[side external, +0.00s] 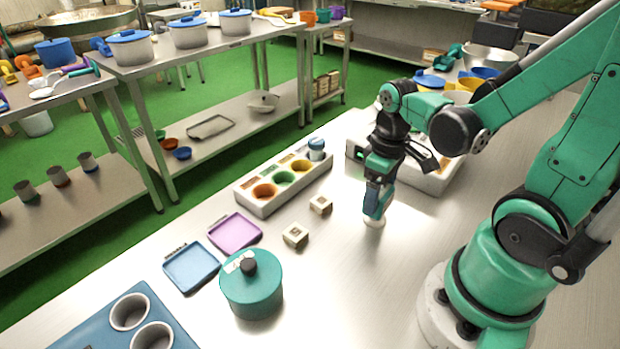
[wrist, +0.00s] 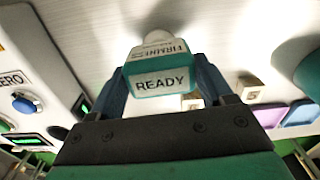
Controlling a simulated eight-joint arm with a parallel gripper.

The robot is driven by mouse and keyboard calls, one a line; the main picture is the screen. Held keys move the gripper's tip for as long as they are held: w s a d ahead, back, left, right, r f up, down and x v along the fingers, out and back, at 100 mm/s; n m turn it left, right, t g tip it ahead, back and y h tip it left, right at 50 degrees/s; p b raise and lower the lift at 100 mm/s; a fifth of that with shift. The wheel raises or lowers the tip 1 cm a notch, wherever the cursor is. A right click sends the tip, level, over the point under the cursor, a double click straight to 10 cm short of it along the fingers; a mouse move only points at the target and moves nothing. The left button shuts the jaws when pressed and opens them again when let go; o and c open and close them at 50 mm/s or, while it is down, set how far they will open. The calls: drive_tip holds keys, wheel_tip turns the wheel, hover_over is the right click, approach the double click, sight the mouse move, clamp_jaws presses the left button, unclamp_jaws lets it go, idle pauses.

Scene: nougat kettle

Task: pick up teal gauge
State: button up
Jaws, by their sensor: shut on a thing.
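The teal gauge (wrist: 163,80) is a small teal block with a white end. In the side view my gripper (side external: 376,203) points down over the bare steel table. The gauge's white end (side external: 374,223) shows just below the fingers, at or close to the tabletop; I cannot tell if it touches. The fingers hide most of the gauge there.
A white rack (side external: 258,208) with coloured cups stands left of my gripper. Two small pale cubes (side external: 320,204) (side external: 295,235), a purple tray (side external: 235,234), a blue tray (side external: 191,268) and a teal lidded pot (side external: 252,291) lie nearer. A white panel (wrist: 30,70) marked "ZERO" stands close beside my gripper.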

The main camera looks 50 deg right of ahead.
drive_tip(key=shift+r, duration=0.1)
wheel_tip(320, 180, up, 20)
idle(0.7)
